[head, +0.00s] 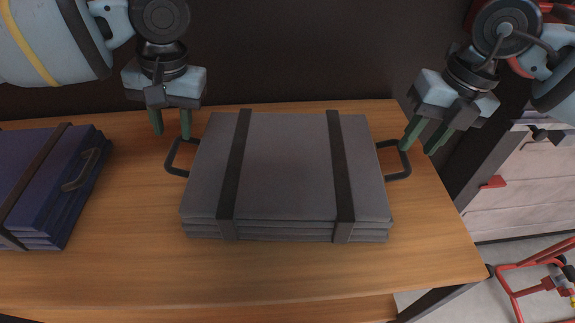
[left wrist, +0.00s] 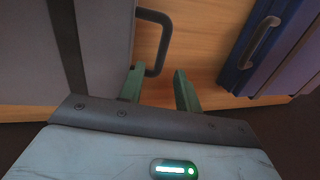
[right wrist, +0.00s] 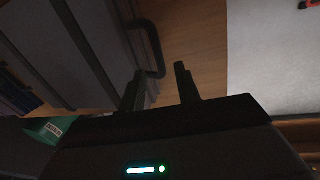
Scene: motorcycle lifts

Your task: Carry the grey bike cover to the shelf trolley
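The grey bike cover (head: 288,165) lies folded on a wooden shelf, with two dark straps around it and a dark loop handle on each side. My left gripper (head: 171,124) is open above and behind the left handle (head: 177,158); in the left wrist view its fingers (left wrist: 160,88) stand apart, the handle close to one of them. My right gripper (head: 423,136) is open by the right handle (head: 397,160); in the right wrist view its fingers (right wrist: 158,85) are apart, the handle near one finger. Contact with the handles is not clear. The shelf trolley is not identifiable in view.
A dark blue folded cover (head: 40,185) with a strap and handle lies to the left on the same wooden shelf (head: 130,270). A pale drawer cabinet (head: 520,190) and a red tubular frame (head: 520,280) stand at the right. The shelf front is clear.

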